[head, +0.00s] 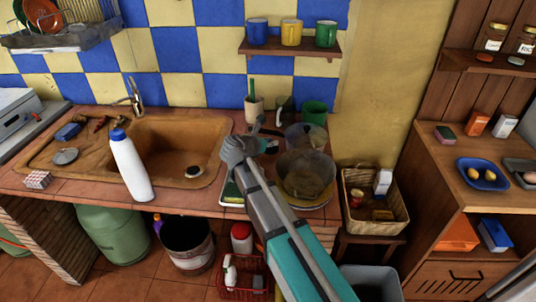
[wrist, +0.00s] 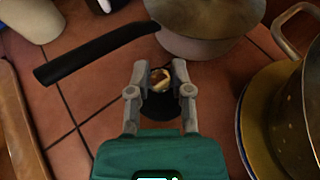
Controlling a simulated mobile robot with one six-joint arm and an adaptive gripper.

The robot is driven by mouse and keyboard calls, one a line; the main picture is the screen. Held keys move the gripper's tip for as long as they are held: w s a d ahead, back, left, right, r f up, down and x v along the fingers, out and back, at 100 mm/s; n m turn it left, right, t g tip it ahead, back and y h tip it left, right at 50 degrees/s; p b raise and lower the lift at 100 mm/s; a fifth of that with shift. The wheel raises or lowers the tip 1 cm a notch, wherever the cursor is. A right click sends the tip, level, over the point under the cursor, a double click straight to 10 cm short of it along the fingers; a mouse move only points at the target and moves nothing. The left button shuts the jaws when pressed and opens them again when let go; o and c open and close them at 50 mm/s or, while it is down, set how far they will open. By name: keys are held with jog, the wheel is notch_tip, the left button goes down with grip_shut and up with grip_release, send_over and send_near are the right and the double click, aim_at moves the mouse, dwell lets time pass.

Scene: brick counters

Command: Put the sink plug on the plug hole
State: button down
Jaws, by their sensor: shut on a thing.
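My gripper (wrist: 160,78) is shut on the brass-coloured knob of a dark round sink plug (wrist: 160,108) in the wrist view. The plug's black disc shows below the fingers, over or on the tiled counter; I cannot tell if it touches. In the head view my gripper (head: 270,145) is right of the sink, close to the pots, and the plug cannot be made out. The brown sink (head: 150,128) lies to the left. Its dark plug hole (head: 193,171) with a pale rim is uncovered near the basin's right side.
A lidded saucepan (wrist: 205,40) with a black handle (wrist: 95,55) is just beyond my gripper. A large pot (wrist: 302,105) stands close on the right. A white bottle (head: 131,165) with a blue cap stands at the sink's front. The tap (head: 136,97) is behind the basin.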

aim_at(269, 149)
jog(key=shift+w+f, duration=0.1)
jog(key=shift+f, duration=0.05)
jog(key=shift+w+d+f+b, duration=0.2)
jog(key=shift+w+f+b, duration=0.2)
jog(key=shift+f+b, duration=1.6)
jog(key=shift+b, duration=0.05)
jog(key=shift+f, duration=0.15)
jog(key=c, duration=0.5)
grip_release()
jog(key=shift+c, duration=0.2)
jog(key=shift+r, duration=0.2)
